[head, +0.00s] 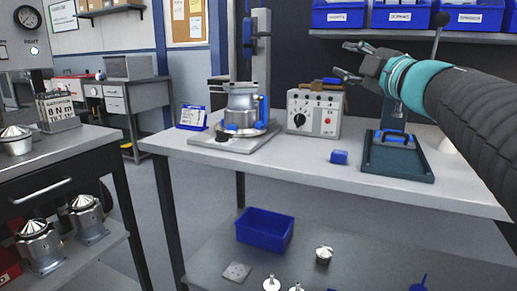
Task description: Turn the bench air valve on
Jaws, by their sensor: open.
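My gripper (351,61) is at the upper right, above the bench (290,162), with its two fingers spread apart to the left and nothing between them. I cannot tell for sure which part is the bench air valve.
A metal housing (241,105) sits on a stand plate at the bench's left, beside a tall column. Blue bins (340,15) line the shelf above. A blue crate (264,230) and small metal parts lie on the lower shelf. The bench's front strip is clear.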

